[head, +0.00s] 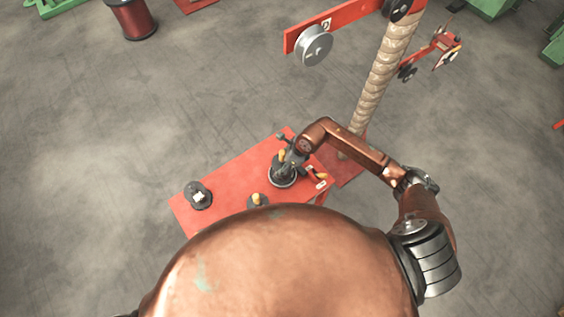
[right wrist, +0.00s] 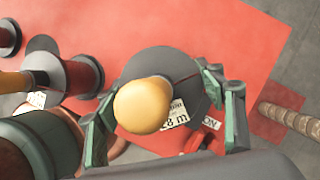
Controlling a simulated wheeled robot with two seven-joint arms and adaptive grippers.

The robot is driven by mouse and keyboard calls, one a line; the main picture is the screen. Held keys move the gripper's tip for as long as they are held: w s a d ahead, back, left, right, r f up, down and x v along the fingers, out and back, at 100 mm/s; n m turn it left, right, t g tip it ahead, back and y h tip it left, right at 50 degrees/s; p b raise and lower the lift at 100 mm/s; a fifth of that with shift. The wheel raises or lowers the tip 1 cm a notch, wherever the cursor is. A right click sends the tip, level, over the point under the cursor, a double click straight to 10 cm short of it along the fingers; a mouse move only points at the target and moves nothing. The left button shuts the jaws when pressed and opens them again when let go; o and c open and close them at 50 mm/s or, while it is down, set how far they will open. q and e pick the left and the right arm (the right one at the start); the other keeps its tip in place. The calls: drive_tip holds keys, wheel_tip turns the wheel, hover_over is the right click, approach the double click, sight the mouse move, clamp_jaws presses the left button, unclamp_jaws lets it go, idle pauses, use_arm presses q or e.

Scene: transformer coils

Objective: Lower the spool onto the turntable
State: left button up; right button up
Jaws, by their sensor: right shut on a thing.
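My right gripper (head: 291,156) reaches down over the red table at its far right part. In the right wrist view its two green-grey fingers (right wrist: 158,88) close on either side of a dark round spool (right wrist: 185,78) with a white label. A yellow knob (right wrist: 142,105) shows in front of the spool's flange. A dark round base with a pale rim (head: 284,180), perhaps the turntable, lies directly under the gripper in the head view. The gripper hides much of it, and I cannot tell whether the spool touches it. My left gripper is not in view.
On the red table (head: 235,180) stand a dark piece with a white top (head: 198,196) and a yellow-topped piece (head: 257,201). A copper-coloured spool (right wrist: 82,76) stands left of the held one. A rope-wrapped post (head: 380,80) rises behind the table. Open floor lies left.

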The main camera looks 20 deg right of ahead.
drive_tip(key=o, duration=1.3)
drive_tip(key=shift+c, duration=0.2)
drive_tip(key=o, duration=0.4)
drive_tip(key=v, duration=1.2)
drive_tip(key=shift+a, duration=0.1)
